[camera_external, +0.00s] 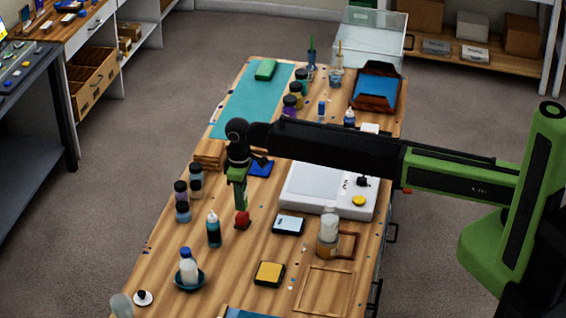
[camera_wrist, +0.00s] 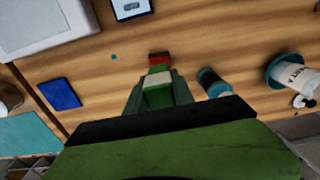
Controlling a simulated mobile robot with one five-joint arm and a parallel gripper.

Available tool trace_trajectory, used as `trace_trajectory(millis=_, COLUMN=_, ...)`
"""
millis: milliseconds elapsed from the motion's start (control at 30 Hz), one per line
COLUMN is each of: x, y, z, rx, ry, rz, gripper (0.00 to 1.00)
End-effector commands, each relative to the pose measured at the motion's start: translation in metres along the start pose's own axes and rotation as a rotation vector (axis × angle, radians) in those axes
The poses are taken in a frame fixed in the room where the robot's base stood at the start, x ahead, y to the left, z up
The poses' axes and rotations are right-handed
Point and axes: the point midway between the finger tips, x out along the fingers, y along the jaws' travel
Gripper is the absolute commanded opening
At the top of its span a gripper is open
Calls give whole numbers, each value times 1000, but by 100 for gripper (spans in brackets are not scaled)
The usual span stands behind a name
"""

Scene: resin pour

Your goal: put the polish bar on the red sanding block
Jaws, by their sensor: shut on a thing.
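My gripper (camera_external: 240,203) points straight down over the near half of the workbench. In the wrist view it (camera_wrist: 159,88) is shut on a green and cream piece, which I take to be the polish bar (camera_wrist: 158,97); the fingers hide part of it. The red sanding block (camera_external: 242,219) is directly below the fingertips on the wood. It also shows just past the fingertips in the wrist view (camera_wrist: 160,67), with a dark lower part. I cannot tell whether the bar touches the block.
A teal squeeze bottle (camera_external: 214,231) stands close to the left of the block. A scale (camera_external: 324,190) and a pale blue pad (camera_external: 288,225) lie to the right. A yellow pad (camera_external: 269,273) is nearer the camera. A blue pad (camera_external: 260,169) lies behind the gripper.

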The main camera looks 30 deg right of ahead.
Motion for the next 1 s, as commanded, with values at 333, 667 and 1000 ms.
trace_trajectory(millis=333, x=20, y=0, z=0, rx=0, ry=1, rz=0, gripper=0)
trace_trajectory(millis=667, x=23, y=0, z=0, rx=0, ry=1, rz=0, gripper=51)
trace_trajectory(millis=1000, x=20, y=0, z=0, rx=0, ry=1, rz=0, gripper=51)
